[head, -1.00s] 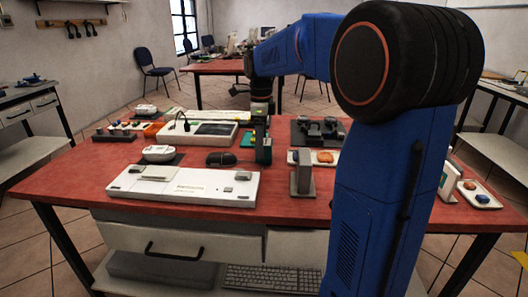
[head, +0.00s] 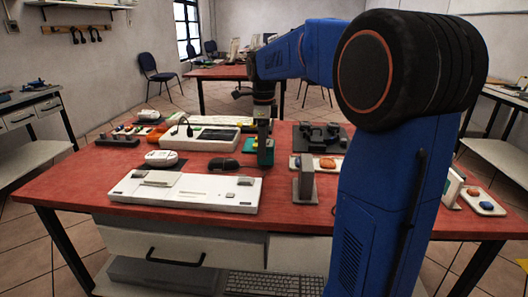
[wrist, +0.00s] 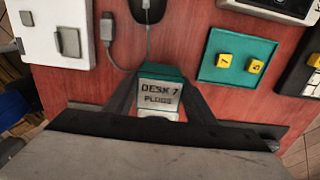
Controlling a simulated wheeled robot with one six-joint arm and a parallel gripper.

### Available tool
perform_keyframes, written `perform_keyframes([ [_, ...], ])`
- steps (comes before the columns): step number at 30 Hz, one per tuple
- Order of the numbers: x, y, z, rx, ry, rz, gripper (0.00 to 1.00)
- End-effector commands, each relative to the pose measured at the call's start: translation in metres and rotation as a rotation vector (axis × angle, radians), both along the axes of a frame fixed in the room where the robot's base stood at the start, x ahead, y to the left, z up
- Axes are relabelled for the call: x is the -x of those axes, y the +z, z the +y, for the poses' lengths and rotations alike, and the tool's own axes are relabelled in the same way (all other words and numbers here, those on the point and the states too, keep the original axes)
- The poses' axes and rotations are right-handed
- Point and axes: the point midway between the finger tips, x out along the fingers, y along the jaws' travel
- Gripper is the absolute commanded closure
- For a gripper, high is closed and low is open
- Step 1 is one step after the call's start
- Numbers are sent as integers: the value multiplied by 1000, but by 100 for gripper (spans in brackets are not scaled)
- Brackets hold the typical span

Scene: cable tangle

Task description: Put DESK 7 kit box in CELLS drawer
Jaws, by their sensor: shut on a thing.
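My gripper (head: 265,153) is upright over the red table in the head view. In the wrist view my gripper (wrist: 160,100) is shut on the DESK 7 kit box (wrist: 160,92), a small box with a teal top edge and a pale label reading "DESK 7 PLUGS". The box is held between the two dark fingers; its lower part is hidden. A drawer front (head: 150,238) with a dark handle is under the table's front edge and looks shut. I cannot read a CELLS label on it.
A white board (head: 180,195) lies at the table's front left, with a dark mouse (head: 223,165) behind it. A grey upright block (head: 306,180) stands right of my gripper. In the wrist view a teal tray (wrist: 215,70) holds two yellow pieces. A keyboard (head: 272,284) is below the table.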

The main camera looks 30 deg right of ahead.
Motion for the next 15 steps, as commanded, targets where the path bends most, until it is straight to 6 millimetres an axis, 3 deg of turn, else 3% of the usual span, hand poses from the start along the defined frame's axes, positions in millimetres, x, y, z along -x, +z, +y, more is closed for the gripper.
perform_keyframes([
  [9,0,57,0,0,0,-1,79],
  [15,0,79,0,0,0,-1,79],
])
